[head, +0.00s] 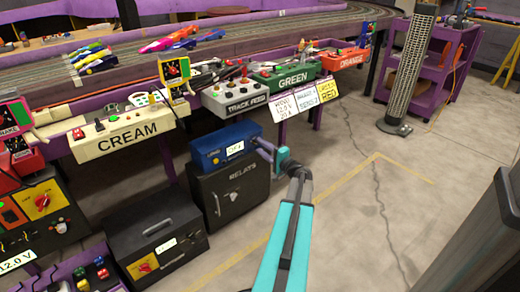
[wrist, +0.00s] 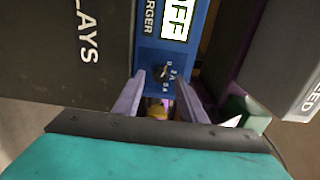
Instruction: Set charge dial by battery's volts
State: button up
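The blue charger (head: 235,150) sits on the black RELAYS box, its white display reading OFF. In the wrist view the charger (wrist: 147,50) shows a small dark dial (wrist: 163,73) with a printed scale, too small to read fully; I cannot tell its setting. My gripper (wrist: 160,80) is open, its purple fingertips on either side of the dial and apart; whether they touch it I cannot tell. In the head view my gripper (head: 267,148) is at the charger's right end. A white tag (head: 17,261) reading 12.0 V is at lower left; whether it is the battery's I cannot tell.
The RELAYS box (head: 232,192) stands under the charger. The grey TRACK FEED box (head: 240,100) is close above my gripper. White and yellow cards (head: 305,98) hang at the table edge. A mesh post (head: 412,65) stands at right. The floor (head: 345,215) is clear.

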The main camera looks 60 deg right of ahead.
jog(key=shift+x, duration=0.85)
